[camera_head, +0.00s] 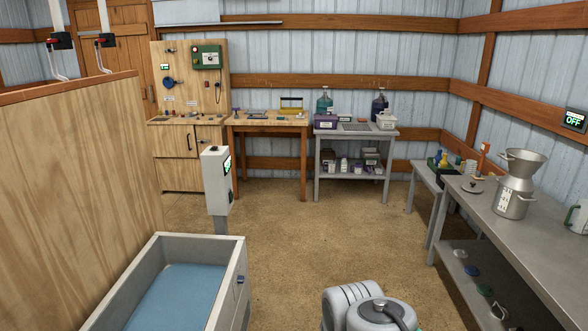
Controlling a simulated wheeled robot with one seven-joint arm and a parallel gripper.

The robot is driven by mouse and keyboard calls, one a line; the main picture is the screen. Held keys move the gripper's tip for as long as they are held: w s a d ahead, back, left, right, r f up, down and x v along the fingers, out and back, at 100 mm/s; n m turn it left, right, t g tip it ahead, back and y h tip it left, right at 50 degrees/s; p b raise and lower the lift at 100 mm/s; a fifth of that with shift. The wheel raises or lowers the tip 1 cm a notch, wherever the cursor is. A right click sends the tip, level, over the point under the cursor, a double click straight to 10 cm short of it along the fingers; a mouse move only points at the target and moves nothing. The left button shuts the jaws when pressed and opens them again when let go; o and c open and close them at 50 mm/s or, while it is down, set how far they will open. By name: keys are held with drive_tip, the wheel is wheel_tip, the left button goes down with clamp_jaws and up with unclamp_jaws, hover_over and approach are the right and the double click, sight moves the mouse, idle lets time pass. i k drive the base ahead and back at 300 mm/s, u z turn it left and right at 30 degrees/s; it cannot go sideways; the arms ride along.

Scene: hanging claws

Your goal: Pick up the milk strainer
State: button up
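What looks like the milk strainer (524,163) is a wide metal funnel with a flared top. It sits upright on a metal can (511,204), which has a pale label, on the grey bench at the right. Where the funnel meets the can is hard to make out at this size. My gripper is not in view, so its state does not show.
The grey bench (545,238) runs along the right wall, with a small lidded item (472,187) left of the can and a white jug (579,218) at the right edge. A blue-filled trough (180,295) and a control post (217,180) stand left. Middle floor is open.

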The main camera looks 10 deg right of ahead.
sight(520, 160)
drive_tip(key=z, duration=0.2)
drive_tip(key=i, duration=2.55)
drive_tip(key=z, duration=1.2)
drive_tip(key=i, duration=2.05)
drive_tip(key=z, duration=1.35)
drive_tip(key=i, duration=0.85)
drive_tip(key=z, duration=0.2)
